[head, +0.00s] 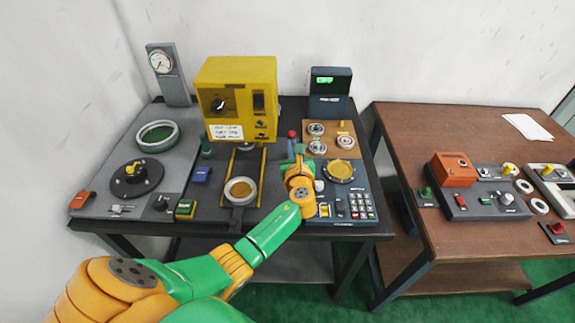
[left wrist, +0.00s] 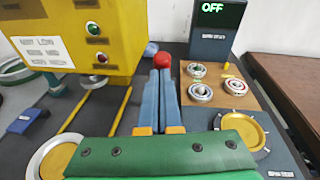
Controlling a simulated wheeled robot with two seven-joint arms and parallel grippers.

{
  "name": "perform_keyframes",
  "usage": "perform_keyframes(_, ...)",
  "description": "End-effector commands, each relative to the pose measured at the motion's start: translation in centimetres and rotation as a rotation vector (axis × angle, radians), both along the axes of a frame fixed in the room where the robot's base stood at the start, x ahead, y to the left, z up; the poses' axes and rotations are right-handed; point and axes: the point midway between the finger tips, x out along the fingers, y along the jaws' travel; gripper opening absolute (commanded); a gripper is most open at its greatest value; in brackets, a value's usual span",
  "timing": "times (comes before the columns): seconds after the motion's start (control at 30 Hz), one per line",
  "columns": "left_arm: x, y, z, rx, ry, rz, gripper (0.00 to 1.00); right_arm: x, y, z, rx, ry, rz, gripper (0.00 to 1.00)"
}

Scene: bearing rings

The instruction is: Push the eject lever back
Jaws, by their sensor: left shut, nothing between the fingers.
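The eject lever's red ball knob (head: 291,133) stands up at the back of the dark table, right of the yellow machine (head: 240,95). My left gripper (head: 298,150) is shut and empty, reaching over the table toward the knob. Its blue fingers (left wrist: 161,75) lie together in the left wrist view. I cannot tell whether they touch the lever. My right gripper is not in view.
Right of the fingers is a wooden board (left wrist: 222,85) with several bearing rings, and a round gold dish (head: 339,170). A dark display (left wrist: 216,28) reading OFF stands behind. Two yellow rails (head: 262,175) and a cup (head: 240,191) lie left. A brown table (head: 460,130) stands right.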

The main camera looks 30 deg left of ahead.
Motion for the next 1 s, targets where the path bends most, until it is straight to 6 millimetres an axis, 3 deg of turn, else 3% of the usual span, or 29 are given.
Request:
perform_keyframes(0.5,3.7,2.3,2.0,0.001,-0.001,0.001,0.0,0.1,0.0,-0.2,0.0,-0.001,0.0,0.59)
perform_keyframes(1.0,4.5,2.8,2.4,0.001,-0.001,0.001,0.0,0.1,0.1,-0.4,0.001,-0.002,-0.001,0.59)
